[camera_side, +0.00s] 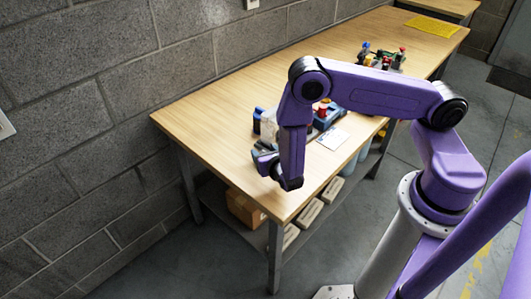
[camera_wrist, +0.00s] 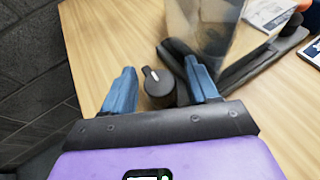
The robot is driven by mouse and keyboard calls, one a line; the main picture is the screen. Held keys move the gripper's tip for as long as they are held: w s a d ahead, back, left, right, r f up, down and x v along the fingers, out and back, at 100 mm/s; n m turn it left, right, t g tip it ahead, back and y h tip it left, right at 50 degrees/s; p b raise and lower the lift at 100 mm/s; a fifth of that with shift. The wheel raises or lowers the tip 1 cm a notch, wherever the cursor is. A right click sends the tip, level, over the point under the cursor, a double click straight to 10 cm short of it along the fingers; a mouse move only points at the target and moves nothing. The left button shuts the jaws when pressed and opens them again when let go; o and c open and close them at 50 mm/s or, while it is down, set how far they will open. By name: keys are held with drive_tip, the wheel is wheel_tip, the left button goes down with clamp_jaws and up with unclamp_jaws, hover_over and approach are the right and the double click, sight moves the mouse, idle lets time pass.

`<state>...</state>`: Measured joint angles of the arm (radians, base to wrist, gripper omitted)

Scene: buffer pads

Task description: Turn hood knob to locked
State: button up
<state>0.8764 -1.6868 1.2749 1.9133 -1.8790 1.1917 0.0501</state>
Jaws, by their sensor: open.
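A dark round knob (camera_wrist: 158,86) with a small raised tab shows in the wrist view, at the near left corner of a dark base (camera_wrist: 262,58). A clear hood (camera_wrist: 208,28) stands over that base; it also shows in the side view as a pale see-through box (camera_side: 269,124). My gripper (camera_wrist: 160,68) is open, with one blue finger on the left of the knob and one on the right. The right finger appears very close to the knob; whether it touches, I cannot tell. In the side view my gripper (camera_side: 263,158) is low over the table's near left part, and the knob is hidden.
The wooden table (camera_side: 190,116) is bare at its left end. A white card (camera_side: 333,138) lies right of the hood, near a red part (camera_side: 323,108). Several small coloured items (camera_side: 385,60) and a yellow mat (camera_side: 432,26) are farther back. A block wall runs behind.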

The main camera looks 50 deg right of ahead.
drive_tip(key=c, duration=0.9)
drive_tip(key=shift+c, duration=0.2)
drive_tip(key=shift+m+h, duration=0.3)
drive_tip(key=shift+h, duration=0.1)
drive_tip(key=m+g+h, duration=0.3)
drive_tip(key=shift+a+m, duration=0.1)
drive_tip(key=shift+m, duration=0.3)
drive_tip(key=m+g+h, duration=0.3)
drive_tip(key=m+g, duration=0.1)
drive_tip(key=shift+m+g, duration=0.3)
drive_tip(key=shift+g, duration=0.1)
drive_tip(key=m+g, duration=0.4)
drive_tip(key=g, duration=0.1)
drive_tip(key=shift+h, duration=0.3)
drive_tip(key=shift+s+m+g+y, duration=0.1)
drive_tip(key=shift+m+g+y, duration=0.5)
drive_tip(key=shift+m+g, duration=1.95)
drive_tip(key=shift+g, duration=0.25)
